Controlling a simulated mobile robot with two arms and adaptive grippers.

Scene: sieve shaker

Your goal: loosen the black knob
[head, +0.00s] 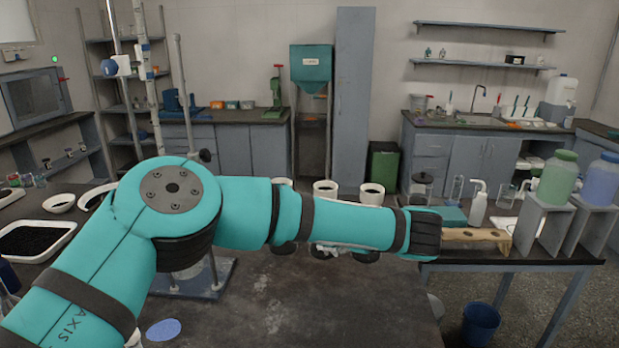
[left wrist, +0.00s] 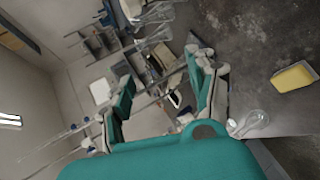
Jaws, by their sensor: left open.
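A small dark round knob (head: 205,156) shows in the head view just above my left arm's elbow, beside a thin upright grey rod (head: 180,90). What it is fixed to is mostly hidden behind my arm. A grey metal base plate (head: 215,279) shows below the elbow. My left arm reaches across the table to the right, and its gripper cannot be made out in the head view. In the left wrist view my left gripper (left wrist: 160,70) has its teal fingers spread apart with nothing clearly held. I cannot identify the knob there. My right gripper is not in view.
Cups (head: 325,190) stand behind my forearm. A wooden rack (head: 475,238) lies on the side bench, right of my wrist. A black-filled tray (head: 35,240) is at the left. A glass flask (left wrist: 250,122) and yellow item (left wrist: 295,77) show at the wrist. The front table middle is clear.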

